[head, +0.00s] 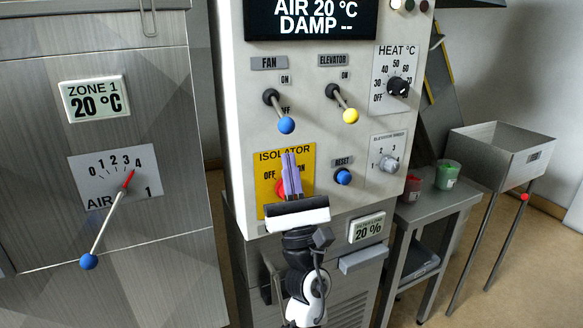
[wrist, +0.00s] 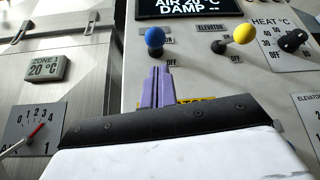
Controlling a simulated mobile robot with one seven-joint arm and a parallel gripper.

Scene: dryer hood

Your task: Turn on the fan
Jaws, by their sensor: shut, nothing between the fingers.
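The fan lever (head: 286,125) is a short metal stick with a blue ball, below the FAN label on the white control panel (head: 240,70). It tilts down and its ball hangs near the OFF mark; ON is printed above. The blue ball also shows in the wrist view (wrist: 155,38), above my fingertips. My gripper (head: 289,155) has purple fingers pressed together, with nothing between them. It is in front of the yellow ISOLATOR plate, below the blue ball and apart from it in the picture. My fingers partly hide the red isolator knob (head: 281,188).
The elevator lever (head: 350,116) with a yellow ball is just right of the fan lever. A zone lever (head: 89,261) stands out at left.

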